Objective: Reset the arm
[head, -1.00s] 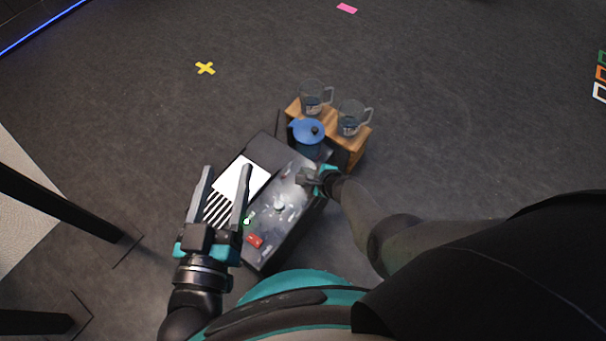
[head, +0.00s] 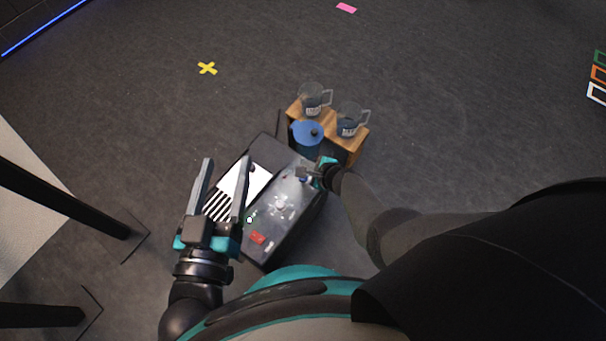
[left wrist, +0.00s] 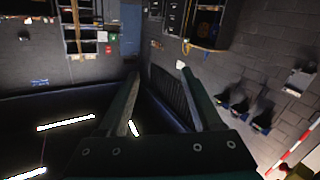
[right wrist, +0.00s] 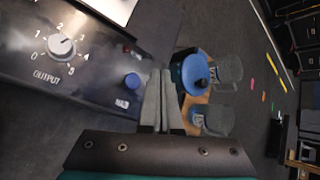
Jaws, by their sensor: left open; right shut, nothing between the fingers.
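A dark box with a grey control panel (head: 285,215) stands below me in the head view. The panel bears a red button (head: 257,238) and a pale knob. In the right wrist view, the knob (right wrist: 61,46) is marked OUTPUT, and a blue button (right wrist: 132,80) sits near the panel's end. My right gripper (head: 303,172) is shut and empty above that end of the panel; its closed fingers (right wrist: 160,74) show beside the blue button, apart from it in the picture. My left gripper (head: 226,161) is open and empty above the striped side of the box; its spread fingers also show in the left wrist view (left wrist: 157,72).
A wooden stand (head: 354,150) beyond the box holds two glass mugs (head: 312,97) (head: 350,121). A blue-lidded pot (head: 307,134) is beside them, close to my right gripper. Dark table legs (head: 75,210) stand at the left. The floor beyond is open.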

